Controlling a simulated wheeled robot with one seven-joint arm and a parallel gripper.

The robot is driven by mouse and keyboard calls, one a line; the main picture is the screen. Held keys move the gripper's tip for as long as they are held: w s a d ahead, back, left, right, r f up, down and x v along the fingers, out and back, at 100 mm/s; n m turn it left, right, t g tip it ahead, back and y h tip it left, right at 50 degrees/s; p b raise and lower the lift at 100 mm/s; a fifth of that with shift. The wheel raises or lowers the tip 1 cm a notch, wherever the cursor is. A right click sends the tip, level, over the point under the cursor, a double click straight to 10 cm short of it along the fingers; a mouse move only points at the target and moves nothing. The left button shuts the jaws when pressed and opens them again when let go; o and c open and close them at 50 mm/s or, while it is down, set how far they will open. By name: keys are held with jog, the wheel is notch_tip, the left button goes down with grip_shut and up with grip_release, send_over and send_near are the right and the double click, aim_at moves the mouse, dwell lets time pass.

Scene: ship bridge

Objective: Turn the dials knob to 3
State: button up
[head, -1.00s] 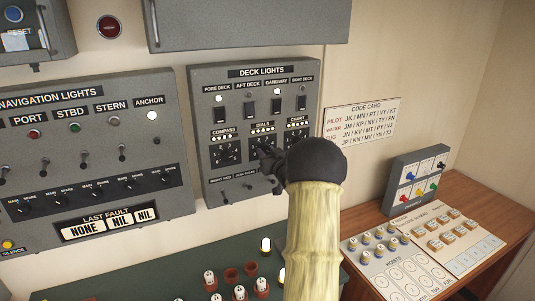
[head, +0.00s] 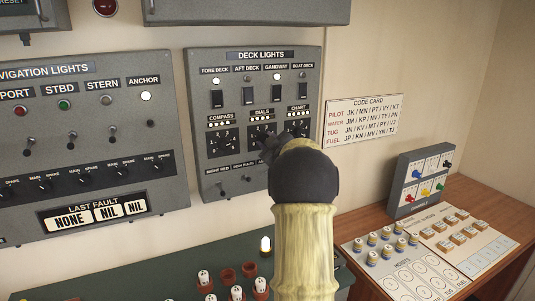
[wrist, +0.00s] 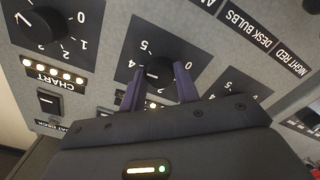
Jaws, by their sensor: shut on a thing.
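The DIALS knob (wrist: 160,71) is a black round knob on a dark square plate with white numbers, in the middle of the lower row on the grey DECK LIGHTS panel (head: 194,120). My gripper (wrist: 158,86) is shut on this knob, with one purple finger on either side of it in the wrist view. The numbers 5, 4 and 0 show around the knob there; the lower part of its scale is hidden by my gripper, and I cannot tell where its pointer stands. In the head view my gripper (head: 268,148) covers most of the knob.
The COMPASS knob (head: 223,141) and the CHART knob (head: 298,129) flank it closely; the CHART knob (wrist: 42,25) also shows in the wrist view. Small toggle switches (head: 221,193) sit below.

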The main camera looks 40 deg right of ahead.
jog(key=n+b, duration=1)
jog(key=n, duration=0.2)
dwell(0.4)
jog(key=o, duration=1)
jog(key=shift+c, duration=0.2)
jog(key=shift+s, duration=0.1)
jog(key=b+v, duration=0.4)
jog(key=v, duration=1.3)
